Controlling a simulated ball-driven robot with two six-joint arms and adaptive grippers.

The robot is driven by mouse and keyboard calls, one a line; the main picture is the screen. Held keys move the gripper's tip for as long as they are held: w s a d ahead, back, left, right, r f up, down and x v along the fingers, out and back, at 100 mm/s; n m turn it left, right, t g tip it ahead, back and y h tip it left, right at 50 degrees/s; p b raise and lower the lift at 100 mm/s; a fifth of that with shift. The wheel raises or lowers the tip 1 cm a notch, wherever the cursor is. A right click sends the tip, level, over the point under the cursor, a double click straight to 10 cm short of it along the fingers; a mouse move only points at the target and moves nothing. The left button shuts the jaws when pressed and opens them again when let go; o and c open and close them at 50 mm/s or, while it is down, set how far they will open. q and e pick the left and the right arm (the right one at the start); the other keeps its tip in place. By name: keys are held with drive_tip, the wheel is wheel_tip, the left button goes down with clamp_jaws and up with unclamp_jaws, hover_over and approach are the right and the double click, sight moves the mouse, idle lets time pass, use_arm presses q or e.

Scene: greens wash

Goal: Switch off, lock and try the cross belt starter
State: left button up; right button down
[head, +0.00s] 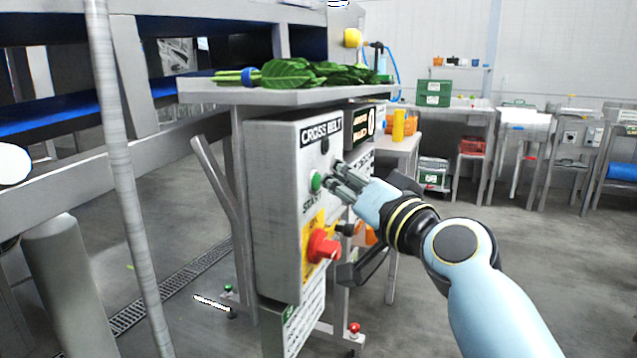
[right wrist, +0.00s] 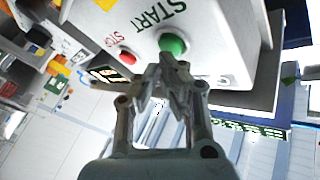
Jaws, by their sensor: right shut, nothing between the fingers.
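The grey starter box (head: 275,165) is labelled CROSS BELT and stands under a steel shelf. Its green START button (head: 316,182) is on the front face and also shows in the right wrist view (right wrist: 172,44). A red STOP button (right wrist: 127,58) shows in the right wrist view. Lower down, a red rotary handle (head: 322,246) sits on a yellow plate (head: 308,262). My right gripper (head: 334,176) is shut and empty, its fingertips right by the START button; I cannot tell whether they touch it. No padlock can be made out. My left gripper is out of view.
Leafy greens (head: 300,73) lie on the shelf (head: 240,95) above the box. A black display (head: 363,125) is fixed beside it. A grey post (head: 130,180) stands at the left. Benches with crates (head: 433,93) line the back wall; the floor at right is clear.

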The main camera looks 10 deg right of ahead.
drive_tip(key=shift+w+a+r, duration=0.2)
drive_tip(key=shift+w+a, duration=0.2)
drive_tip(key=shift+a, duration=0.2)
idle(0.8)
drive_tip(key=shift+d+r, duration=0.1)
drive_tip(key=shift+s+d+r+p, duration=0.35)
drive_tip(key=shift+s+d, duration=0.05)
drive_tip(key=shift+s+d+f, duration=0.1)
drive_tip(key=shift+s+d, duration=0.05)
drive_tip(key=shift+d, duration=0.1)
drive_tip(key=s+d, duration=0.1)
drive_tip(key=d, duration=0.1)
drive_tip(key=s+d, duration=0.1)
drive_tip(key=d, duration=0.1)
drive_tip(key=shift+s, duration=0.4)
idle(0.5)
